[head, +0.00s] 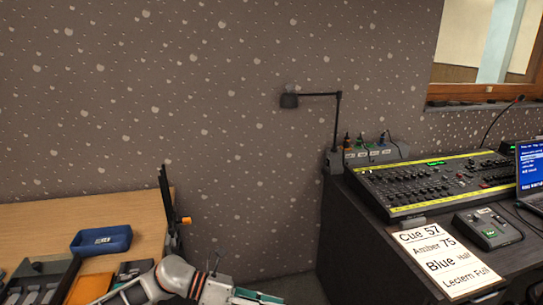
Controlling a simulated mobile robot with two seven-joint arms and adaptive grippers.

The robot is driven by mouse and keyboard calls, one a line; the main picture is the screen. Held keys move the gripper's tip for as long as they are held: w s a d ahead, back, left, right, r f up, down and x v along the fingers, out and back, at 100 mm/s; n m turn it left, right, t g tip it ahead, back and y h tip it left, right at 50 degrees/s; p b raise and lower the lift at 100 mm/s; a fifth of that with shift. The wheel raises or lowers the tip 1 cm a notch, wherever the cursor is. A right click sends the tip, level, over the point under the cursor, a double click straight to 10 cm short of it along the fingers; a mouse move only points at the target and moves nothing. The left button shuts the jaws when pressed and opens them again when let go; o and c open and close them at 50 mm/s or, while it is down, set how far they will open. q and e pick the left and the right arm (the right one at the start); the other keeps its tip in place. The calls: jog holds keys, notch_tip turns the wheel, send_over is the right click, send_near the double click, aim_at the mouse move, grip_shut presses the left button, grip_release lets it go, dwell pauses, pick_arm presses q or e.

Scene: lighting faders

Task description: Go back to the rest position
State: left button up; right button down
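The lighting console (430,185), black with yellow strips and rows of faders, sits on the dark desk at right. A cue card (447,260) lies before it, reading Cue 57, Amber 75, Blue Half and Lectern Full. The fader positions are too small to read.
A small control box (488,229) and a laptop (530,165) stand at right. A lamp (289,101) rises behind the console. The wooden table (50,225) at left holds a blue tray (101,240). A black upright item (168,205) stands at its edge. A gap separates the desks.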

pick_arm(q)
jog(key=s+d+r+n+t+h, duration=0.2)
jog(key=d+r+n+t+h, duration=0.25)
jog(key=n, duration=0.45)
jog(key=s+a+f+n+t+y+p, duration=0.1)
jog(key=a+f+n+t+y, duration=0.4)
jog(key=n, duration=0.6)
jog(key=s+a+f+n+t+y+p, duration=0.1)
jog(key=s+a+f+n+t+y, duration=0.1)
jog(key=a+f+n+t+y, duration=0.55)
jog(key=s+a+f+n+g+y, duration=0.2)
jog(key=s+a+f+n, duration=0.2)
jog(key=s+a+n, duration=0.2)
jog(key=s+a+f+n+g+y+p, duration=0.1)
jog(key=s+a+f+n+g, duration=0.2)
jog(key=s+n, duration=0.6)
jog(key=a+f, duration=0.2)
jog(key=a, duration=0.1)
jog(key=shift+a+g+y, duration=0.25)
jog(key=shift+g+y, duration=0.05)
jog(key=shift+y, duration=0.1)
pick_arm(e)
jog(key=shift+s+a+r, duration=0.2)
jog(key=shift+r, duration=0.35)
jog(key=shift+s+a+r, duration=0.15)
jog(key=shift+a+r, duration=0.05)
jog(key=shift+r, duration=0.35)
pick_arm(q)
jog(key=shift+f, duration=0.1)
